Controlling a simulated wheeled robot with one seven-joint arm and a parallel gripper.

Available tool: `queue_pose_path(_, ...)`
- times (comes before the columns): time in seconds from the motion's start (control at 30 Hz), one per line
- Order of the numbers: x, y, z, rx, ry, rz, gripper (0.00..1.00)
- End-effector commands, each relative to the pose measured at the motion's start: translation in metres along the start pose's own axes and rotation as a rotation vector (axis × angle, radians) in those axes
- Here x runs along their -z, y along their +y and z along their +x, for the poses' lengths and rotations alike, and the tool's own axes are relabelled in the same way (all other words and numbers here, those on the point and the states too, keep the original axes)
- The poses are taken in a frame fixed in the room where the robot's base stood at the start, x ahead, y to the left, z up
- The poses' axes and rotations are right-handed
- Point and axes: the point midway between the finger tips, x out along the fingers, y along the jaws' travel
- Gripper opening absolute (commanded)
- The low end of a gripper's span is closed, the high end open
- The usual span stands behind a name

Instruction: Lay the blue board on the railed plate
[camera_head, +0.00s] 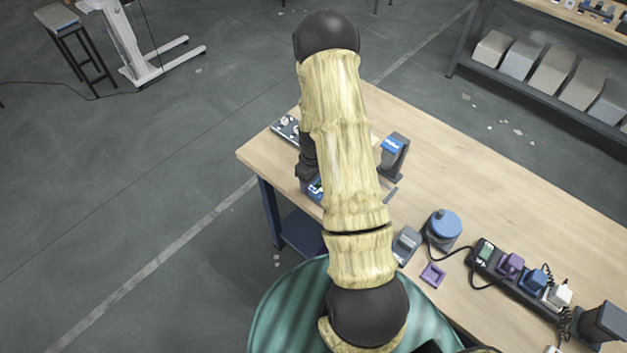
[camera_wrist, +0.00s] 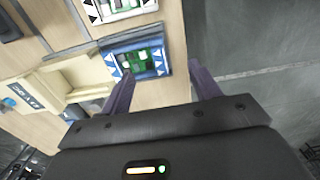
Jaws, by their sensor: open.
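The blue board (camera_wrist: 150,50) carries a green circuit patch and white triangles along its sides. It lies flat near the table edge in the wrist view. In the head view a small blue piece that looks like it (camera_head: 315,187) shows beside my arm. My gripper (camera_wrist: 162,70) is open and empty. Its left fingertip overlaps the board in the picture, and its right one is past the board, over the floor side; contact cannot be told. I cannot tell for sure which thing is the railed plate; a flat grey plate (camera_head: 286,128) lies at the table's far left corner.
A second patterned panel (camera_wrist: 92,12) lies above the board in the wrist view, with a beige holder (camera_wrist: 88,72) to the left. A blue-topped stand (camera_head: 394,155), a round blue-lidded thing (camera_head: 444,226) and a power strip (camera_head: 518,278) stand on the table.

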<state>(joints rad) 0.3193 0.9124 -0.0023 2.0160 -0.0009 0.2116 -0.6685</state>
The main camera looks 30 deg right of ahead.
Motion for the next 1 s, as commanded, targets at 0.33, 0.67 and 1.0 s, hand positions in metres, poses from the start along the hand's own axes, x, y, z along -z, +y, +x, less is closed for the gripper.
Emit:
queue_pose_path(0.33,0.000,0.000,-0.022,0.000,0.000,0.002,0.62)
queue_pose_path(0.67,0.000,0.000,-0.028,0.001,-0.001,0.001,0.62)
queue_pose_path(1.0,0.000,0.000,-0.028,0.000,0.000,0.001,0.62)
